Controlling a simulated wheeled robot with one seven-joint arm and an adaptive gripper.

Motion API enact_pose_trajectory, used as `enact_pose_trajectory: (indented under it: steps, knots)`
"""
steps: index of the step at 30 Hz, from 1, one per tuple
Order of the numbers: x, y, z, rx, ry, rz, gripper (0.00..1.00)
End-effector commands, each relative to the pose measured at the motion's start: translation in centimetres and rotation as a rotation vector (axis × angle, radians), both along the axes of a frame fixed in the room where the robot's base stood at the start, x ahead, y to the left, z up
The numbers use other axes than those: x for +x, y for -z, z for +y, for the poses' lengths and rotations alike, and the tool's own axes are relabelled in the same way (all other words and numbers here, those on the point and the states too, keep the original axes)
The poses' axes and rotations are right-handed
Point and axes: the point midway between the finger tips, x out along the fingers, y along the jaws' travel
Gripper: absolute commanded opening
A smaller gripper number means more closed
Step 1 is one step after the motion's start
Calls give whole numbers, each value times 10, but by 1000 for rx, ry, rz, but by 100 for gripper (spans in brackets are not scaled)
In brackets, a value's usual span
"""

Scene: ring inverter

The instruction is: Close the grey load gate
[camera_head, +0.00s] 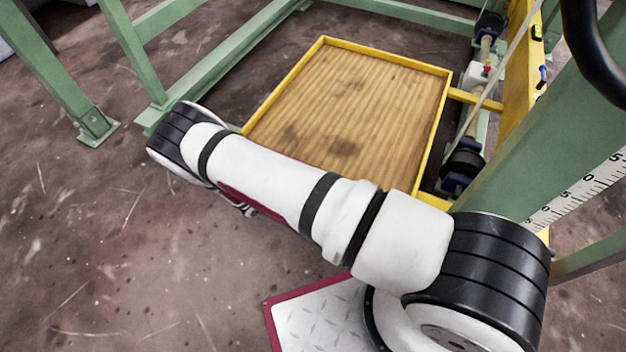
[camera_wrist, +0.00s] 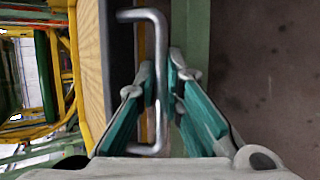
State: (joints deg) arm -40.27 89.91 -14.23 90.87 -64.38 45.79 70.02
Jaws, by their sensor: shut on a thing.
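In the wrist view my gripper (camera_wrist: 160,82) has its teal-padded fingers on both sides of a bent metal handle (camera_wrist: 161,40) and is shut on its long bar. The handle stands out from a dark grey panel (camera_wrist: 121,60), which looks like the grey load gate. The lower part of the handle shows between the fingers. In the head view my white arm crosses the front of the yellow-rimmed wooden platform. There the gripper, handle and gate are hidden or too small to make out.
The platform (camera_head: 318,41) lies inside a green frame (camera_head: 215,65). A yellow upright with rollers and a rope stands at its right. A green post (camera_head: 560,130) with a ruler scale is close at the right. Bare floor (camera_head: 90,240) lies at the left. A red-edged metal plate (camera_head: 310,318) is at the bottom.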

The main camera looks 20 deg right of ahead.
Motion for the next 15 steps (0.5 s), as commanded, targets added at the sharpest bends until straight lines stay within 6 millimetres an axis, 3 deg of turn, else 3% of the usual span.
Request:
enact_pose_trajectory:
  steps: [1, 15]
  knots:
    - [0, -9, -1, 33, 5, 30, 0]
    - [8, -29, -8, 346, 9, 332, 0]
